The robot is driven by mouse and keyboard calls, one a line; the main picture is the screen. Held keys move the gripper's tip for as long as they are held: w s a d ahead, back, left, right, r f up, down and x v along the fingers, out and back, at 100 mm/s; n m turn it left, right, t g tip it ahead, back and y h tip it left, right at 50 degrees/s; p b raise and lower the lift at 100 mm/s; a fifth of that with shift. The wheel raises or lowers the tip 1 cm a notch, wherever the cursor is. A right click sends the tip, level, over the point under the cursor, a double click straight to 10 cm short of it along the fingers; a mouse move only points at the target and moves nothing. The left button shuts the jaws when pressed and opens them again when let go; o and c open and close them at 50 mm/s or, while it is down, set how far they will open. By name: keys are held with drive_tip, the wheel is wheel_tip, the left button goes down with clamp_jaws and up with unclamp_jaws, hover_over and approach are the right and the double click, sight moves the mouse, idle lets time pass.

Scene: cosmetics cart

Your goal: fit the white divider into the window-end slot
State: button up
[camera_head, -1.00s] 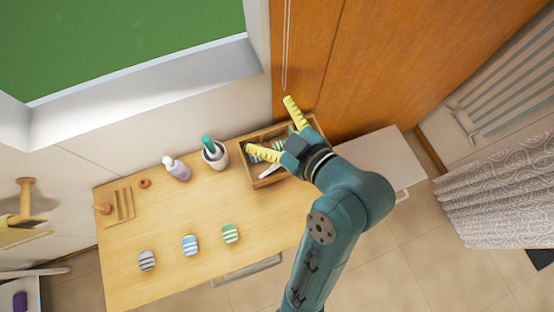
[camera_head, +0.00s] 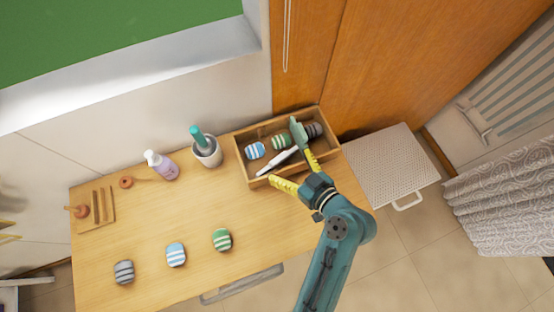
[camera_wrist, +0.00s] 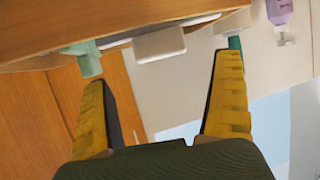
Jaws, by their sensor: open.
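The white divider (camera_head: 277,161) is in the wooden box (camera_head: 246,172), in its left-middle part near the front wall, slanted in the picture. Whether it sits in a slot cannot be told. In the wrist view a white block (camera_wrist: 160,43), probably its tab, shows ahead, between the finger lines. My gripper (camera_head: 296,172) is open at the box's front edge. Its left finger is outside the front wall and its right finger overlaps the box in the picture. A teal piece (camera_head: 299,132) stands right of the divider; teal also shows by the left fingertip (camera_wrist: 86,56).
Blue (camera_head: 255,150), green (camera_head: 281,142) and grey (camera_head: 313,130) striped pieces lie in the box. Three similar pieces lie on the table front. The table's middle is clear.

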sight(279, 158)
drive_tip(key=x, duration=0.5)
drive_tip(key=shift+a+f+p, duration=0.1)
drive_tip(key=shift+f+p, duration=0.15)
drive_tip(key=shift+p, duration=0.05)
drive_tip(key=shift+c, duration=0.3)
drive_tip(key=c, duration=1.2)
drive_tip(key=shift+r, duration=0.1)
drive_tip(key=shift+c, duration=0.2)
